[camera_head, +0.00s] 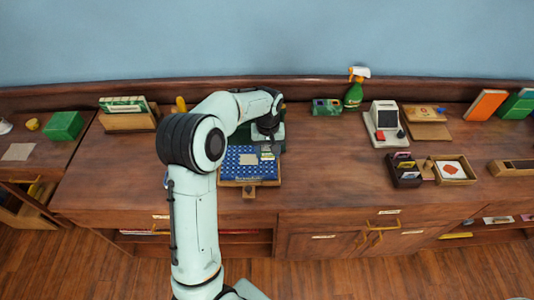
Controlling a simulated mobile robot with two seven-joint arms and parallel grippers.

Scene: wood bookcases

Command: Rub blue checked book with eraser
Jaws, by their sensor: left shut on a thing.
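The blue checked book (232,165) lies on a wooden stand (249,191) near the front edge of the cabinet top, with a pale label on its cover. My left arm reaches over its left side. My left gripper (267,147) points down over the right upper part of the book, shut on a small pale thing (267,155) that looks like the eraser. The thing is mostly hidden by the gripper, and I cannot tell whether it touches the cover. My right gripper is out of view.
A green spray bottle (354,95) and a green box (326,107) stand behind to the right. Further right are a till-like machine (384,122), a card box (404,172) and a tray (454,171). The top between the book and these is clear.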

